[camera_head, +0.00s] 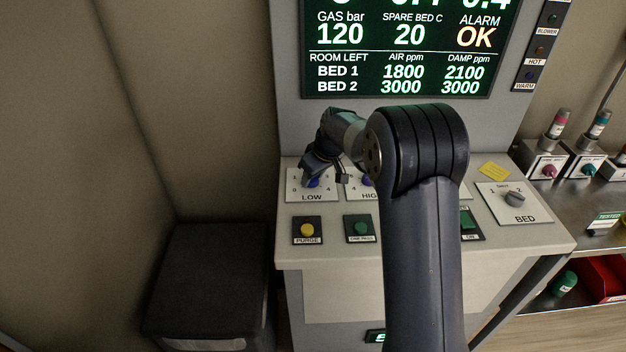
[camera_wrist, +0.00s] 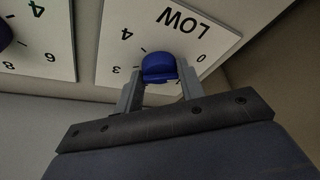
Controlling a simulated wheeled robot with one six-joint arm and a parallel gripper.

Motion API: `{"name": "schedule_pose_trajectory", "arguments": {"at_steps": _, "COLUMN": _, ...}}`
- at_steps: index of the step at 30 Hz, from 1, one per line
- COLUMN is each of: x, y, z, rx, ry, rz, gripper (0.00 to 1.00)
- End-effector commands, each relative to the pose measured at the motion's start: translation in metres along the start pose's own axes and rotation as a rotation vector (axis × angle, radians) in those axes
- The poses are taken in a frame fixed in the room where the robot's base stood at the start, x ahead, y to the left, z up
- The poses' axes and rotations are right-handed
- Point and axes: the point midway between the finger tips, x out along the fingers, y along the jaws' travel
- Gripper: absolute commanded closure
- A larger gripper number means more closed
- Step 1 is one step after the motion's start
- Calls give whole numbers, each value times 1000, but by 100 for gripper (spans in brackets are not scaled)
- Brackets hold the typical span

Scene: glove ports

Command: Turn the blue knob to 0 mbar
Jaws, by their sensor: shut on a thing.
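The blue knob (camera_wrist: 158,66) sits on the white LOW dial plate (camera_wrist: 190,50) at the left of the sloped panel. It also shows in the head view (camera_head: 313,183), partly covered by my gripper (camera_head: 318,170). In the wrist view my gripper (camera_wrist: 160,80) has one finger on each side of the knob and is shut on it. The plate shows 0, 3 and 4 around the knob; other marks are hidden by my fingers. I cannot make out which mark the knob points to.
The HIGH dial's knob (camera_head: 367,181) stands close to the right, partly behind my arm. A yellow PURGE button (camera_head: 307,230) and a green button (camera_head: 360,228) lie below. The BED knob (camera_head: 515,198) is at the right. The screen (camera_head: 400,50) rises behind my arm.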

Motion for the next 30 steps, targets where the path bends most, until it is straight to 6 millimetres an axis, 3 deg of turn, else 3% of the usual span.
{"name": "schedule_pose_trajectory", "arguments": {"at_steps": 21, "x": 0, "y": 1, "z": 0, "rx": -73, "ry": 0, "rz": -29, "gripper": 86}}
{"name": "schedule_pose_trajectory", "arguments": {"at_steps": 22, "x": 0, "y": 1, "z": 0, "rx": -74, "ry": 0, "rz": -29, "gripper": 61}}
{"name": "schedule_pose_trajectory", "arguments": {"at_steps": 30, "x": 0, "y": 1, "z": 0, "rx": -72, "ry": 0, "rz": -29, "gripper": 42}}
